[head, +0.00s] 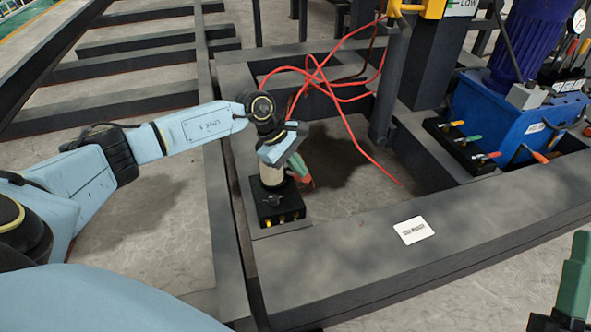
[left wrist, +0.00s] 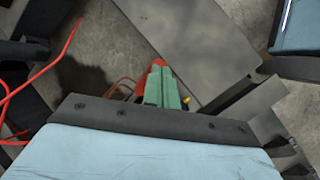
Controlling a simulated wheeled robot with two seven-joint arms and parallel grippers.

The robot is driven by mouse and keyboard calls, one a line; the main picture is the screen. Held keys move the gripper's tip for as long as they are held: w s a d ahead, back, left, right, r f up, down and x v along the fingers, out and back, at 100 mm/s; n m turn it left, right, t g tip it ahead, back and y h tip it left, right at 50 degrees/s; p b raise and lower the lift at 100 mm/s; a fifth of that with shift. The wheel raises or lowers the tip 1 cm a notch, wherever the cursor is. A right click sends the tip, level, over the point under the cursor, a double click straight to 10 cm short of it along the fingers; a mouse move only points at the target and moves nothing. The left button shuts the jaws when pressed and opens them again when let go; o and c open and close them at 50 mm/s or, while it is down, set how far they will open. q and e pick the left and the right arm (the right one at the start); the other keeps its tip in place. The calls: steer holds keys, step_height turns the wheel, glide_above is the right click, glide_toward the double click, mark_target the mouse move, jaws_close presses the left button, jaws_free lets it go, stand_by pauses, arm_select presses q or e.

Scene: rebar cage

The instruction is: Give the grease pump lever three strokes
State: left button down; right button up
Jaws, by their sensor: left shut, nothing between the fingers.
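The grease pump (head: 273,174) is a pale cylinder on a black base with several brass fittings along its front, standing on the dark steel frame. My left gripper (head: 301,172) has green fingers, shut and empty, just right of the cylinder. A red piece, seemingly the lever's grip, shows at the fingertips; in the left wrist view this red piece (left wrist: 157,67) sits just beyond my left gripper (left wrist: 163,88). I cannot tell whether they touch. The rest of the lever is hidden behind my wrist and fingers. My right gripper (head: 573,285) shows only partly at the lower right edge.
Loose red hoses (head: 325,82) loop behind the pump. A dark post (head: 388,90) stands behind. A blue tank (head: 515,115) with a motor and a black block of coloured levers (head: 462,143) are at the right. A white label (head: 413,230) lies on the bare front beam.

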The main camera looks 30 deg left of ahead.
arm_select(q)
steer(key=shift+s+d+f, duration=0.3)
steer(key=shift+d+f, duration=0.05)
steer(key=shift+f, duration=0.15)
steer(key=shift+s+d+f+b, duration=0.3)
steer(key=shift+f, duration=0.3)
steer(key=shift+s+d+f, duration=0.2)
steer(key=shift+d+f, duration=0.1)
steer(key=shift+f, duration=0.25)
steer(key=shift+s+d+f+b, duration=0.15)
steer(key=shift+f+b, duration=0.1)
steer(key=shift+f, duration=0.1)
steer(key=shift+s+d+f+b, duration=0.1)
steer(key=shift+d+f+b, duration=0.1)
steer(key=shift+f, duration=0.1)
